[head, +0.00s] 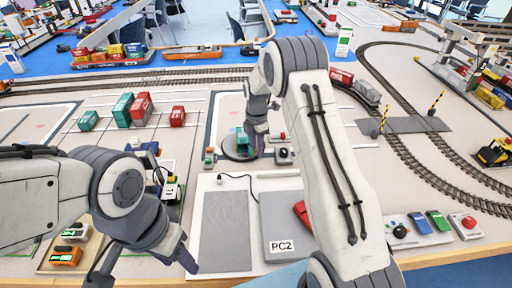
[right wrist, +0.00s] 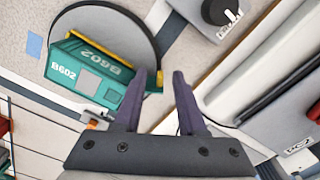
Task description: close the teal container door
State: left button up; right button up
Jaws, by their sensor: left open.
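A teal container (right wrist: 80,72) marked B602 sits on a dark-rimmed round turntable (right wrist: 60,22) in the right wrist view. Yellow shows along its far edge and at its right end, close to my left-hand finger in that view. I cannot clearly tell the door from the walls, nor its angle. In the head view the container (head: 243,141) is small and partly hidden by my right gripper (head: 256,150). My right gripper (right wrist: 168,80) is open with a narrow gap, empty, beside the container's right end; contact is unclear. My left gripper (head: 143,272) is open and empty, low at the left.
A black knob (right wrist: 220,10) stands right of the turntable. A grey panel marked PC2 (head: 283,215) lies nearer the table edge. Teal and red containers (head: 123,110) stand at the left. Tracks (head: 200,82) run behind and to the right.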

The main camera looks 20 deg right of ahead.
grip_shut()
